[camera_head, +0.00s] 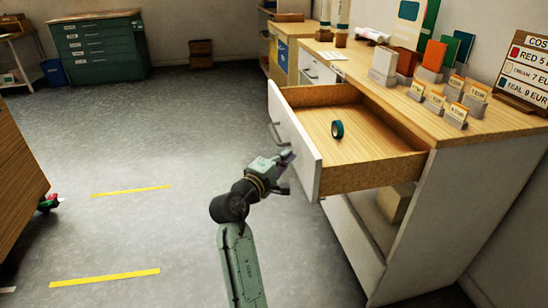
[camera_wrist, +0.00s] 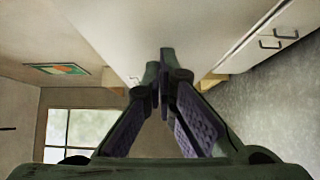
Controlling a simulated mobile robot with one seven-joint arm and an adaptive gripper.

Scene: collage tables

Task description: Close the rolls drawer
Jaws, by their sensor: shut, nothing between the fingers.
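The open drawer (camera_head: 362,152) sticks out from the wooden-topped counter (camera_head: 473,112). It has a wooden inside, a white front (camera_head: 294,142) and a dark handle (camera_head: 275,135). A teal tape roll (camera_head: 337,129) lies in it. My gripper (camera_head: 289,171) is by the outer face of the drawer front, near its lower close end. In the wrist view my gripper (camera_wrist: 164,72) has its fingertips together with nothing between them, and the white drawer front (camera_wrist: 130,35) fills the space ahead. I cannot tell whether the fingertips touch it.
Sample blocks, small price tags (camera_head: 456,112) and a price sign (camera_head: 524,68) stand on the counter. An open shelf with a box (camera_head: 396,203) is under the drawer. A wooden cabinet (camera_head: 20,155) stands left. The grey floor (camera_head: 130,215) between is clear.

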